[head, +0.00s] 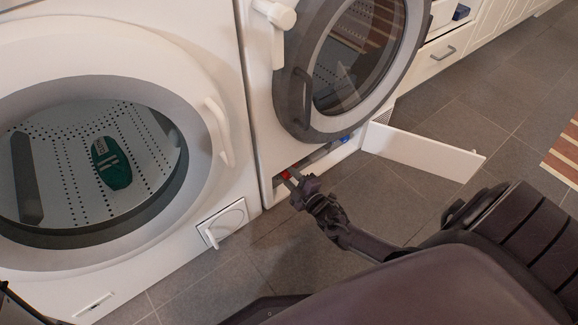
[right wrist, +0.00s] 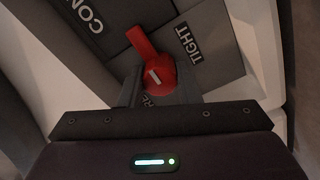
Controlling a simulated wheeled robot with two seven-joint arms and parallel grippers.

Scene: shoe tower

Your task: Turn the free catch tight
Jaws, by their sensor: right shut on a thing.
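A red catch (right wrist: 160,70) sits on a dark grey panel in the right wrist view. Its lever points up and left, and a white mark shows on its hub. A label reading TIGHT (right wrist: 195,47) lies to the right of the lever. Another label below the hub is mostly hidden by my gripper. My right gripper (right wrist: 160,86) is shut on the catch, one finger on each side of the hub. In the head view the right gripper (head: 290,179) reaches into the low opening of the right machine, where a bit of red shows. My left gripper is not in view.
A white flap (head: 422,152) stands open to the right of the opening. A blue part (head: 345,139) shows inside it. The round door (head: 345,60) is above. The left machine's drum holds a green shoe (head: 111,163). Grey floor (head: 480,110) is clear at right.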

